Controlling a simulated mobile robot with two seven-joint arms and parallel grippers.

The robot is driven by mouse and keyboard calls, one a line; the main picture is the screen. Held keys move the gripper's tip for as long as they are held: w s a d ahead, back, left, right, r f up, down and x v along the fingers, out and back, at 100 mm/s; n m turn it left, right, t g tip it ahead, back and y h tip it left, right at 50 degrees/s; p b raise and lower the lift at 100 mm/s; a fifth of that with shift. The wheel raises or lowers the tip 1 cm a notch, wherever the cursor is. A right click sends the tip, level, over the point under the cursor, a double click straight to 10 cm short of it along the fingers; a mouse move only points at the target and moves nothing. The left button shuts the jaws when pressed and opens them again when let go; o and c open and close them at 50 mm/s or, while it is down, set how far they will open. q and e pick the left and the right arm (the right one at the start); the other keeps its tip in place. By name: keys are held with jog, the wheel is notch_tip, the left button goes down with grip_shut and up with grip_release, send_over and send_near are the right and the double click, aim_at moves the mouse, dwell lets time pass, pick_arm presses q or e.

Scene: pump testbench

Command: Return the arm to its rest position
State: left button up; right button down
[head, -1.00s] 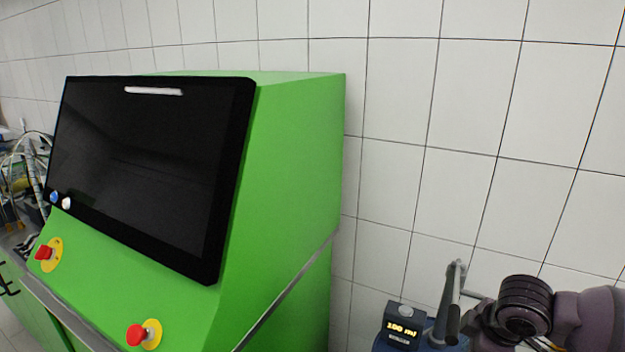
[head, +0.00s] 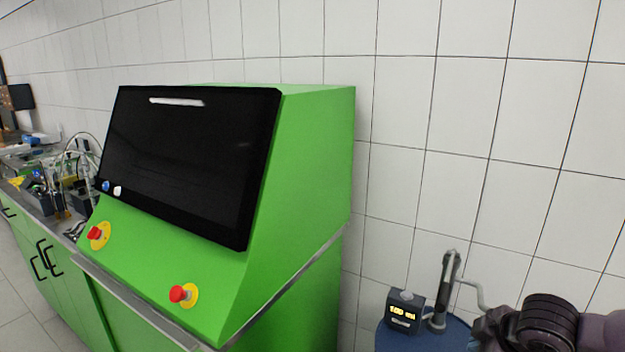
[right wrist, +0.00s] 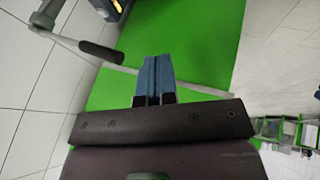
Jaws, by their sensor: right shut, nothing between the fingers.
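My right arm comes in at the lower right of the head view, but its fingertips are hidden or outside that frame. In the right wrist view my right gripper (right wrist: 153,80) is shut, its two blue fingers pressed together with nothing between them. It is in front of the green side of the test bench cabinet (right wrist: 200,45). A pump handle (right wrist: 100,50) is up and to the left of the fingers, apart from them. My left gripper does not show.
The green console (head: 310,170) has a dark screen (head: 190,160) and red knobs, one at the front (head: 178,294). A blue drum (head: 430,335) with a pump and a lit display box (head: 402,312) stands beside my right arm. A cluttered counter (head: 45,215) is at the left.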

jog(key=w+a+f+m+t+y, duration=0.2)
jog(key=w+a+t+y, duration=0.1)
jog(key=a+t, duration=0.4)
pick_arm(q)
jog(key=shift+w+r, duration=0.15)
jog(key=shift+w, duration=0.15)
pick_arm(e)
jog(key=s+d+f+m+g+h, duration=0.1)
jog(key=s+d+f+m+h, duration=0.2)
jog(key=s+f+m, duration=0.6)
jog(key=s+f+h, duration=0.1)
jog(key=s+f, duration=0.9)
jog(key=s, duration=0.2)
jog(key=shift+s+d+g+h, duration=0.2)
jog(key=shift+g+h, duration=0.1)
jog(key=shift+h, duration=0.1)
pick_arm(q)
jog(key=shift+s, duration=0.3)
pick_arm(e)
jog(key=shift+w, duration=0.1)
